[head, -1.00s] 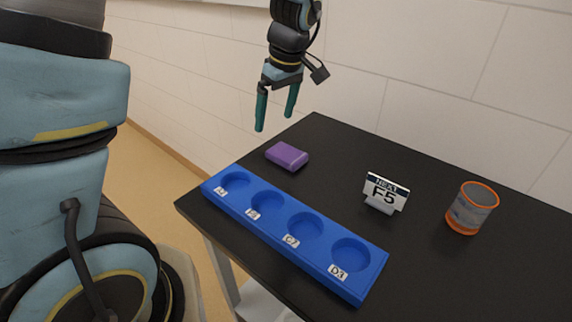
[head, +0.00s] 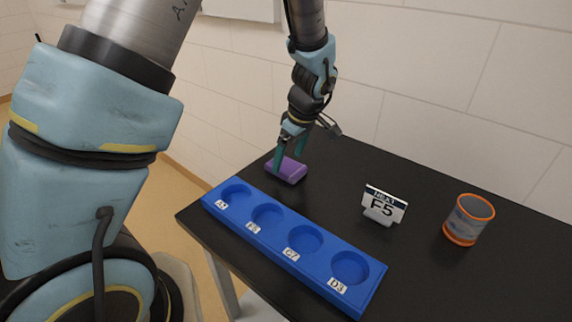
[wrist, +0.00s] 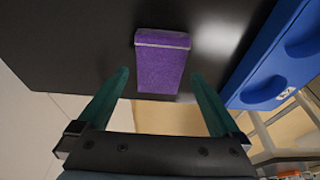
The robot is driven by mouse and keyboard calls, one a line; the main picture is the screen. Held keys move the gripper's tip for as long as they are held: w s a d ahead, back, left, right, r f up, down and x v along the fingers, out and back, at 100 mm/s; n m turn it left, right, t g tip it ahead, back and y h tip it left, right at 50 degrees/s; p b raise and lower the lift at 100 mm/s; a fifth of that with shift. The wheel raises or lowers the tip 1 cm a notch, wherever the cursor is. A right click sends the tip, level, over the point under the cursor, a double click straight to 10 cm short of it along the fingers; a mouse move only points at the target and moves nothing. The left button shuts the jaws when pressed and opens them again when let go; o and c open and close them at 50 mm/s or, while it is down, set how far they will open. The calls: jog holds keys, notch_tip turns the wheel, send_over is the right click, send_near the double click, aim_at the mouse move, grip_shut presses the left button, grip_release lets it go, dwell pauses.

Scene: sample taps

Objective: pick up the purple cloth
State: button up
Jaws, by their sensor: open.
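The purple cloth (head: 288,170) is a folded block lying on the black table, behind the left end of the blue rack. It also shows in the wrist view (wrist: 161,66), ahead of the fingertips and roughly between their lines. My gripper (head: 290,160) is open and points down at the cloth, with its teal fingers overlapping it in the head view. In the wrist view the two fingers (wrist: 162,76) are spread wider than the cloth, with nothing held. I cannot tell exactly how far above the table the fingertips are.
The blue rack (head: 283,243) with several empty round wells and labels lies along the table's near edge. A sign reading "NEXT F5" (head: 383,206) and an orange-rimmed cup (head: 468,220) stand to the right. A pale wall is behind the table (head: 430,270).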

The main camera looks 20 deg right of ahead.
jog(key=shift+x, duration=1.15)
jog(key=c, duration=1.2)
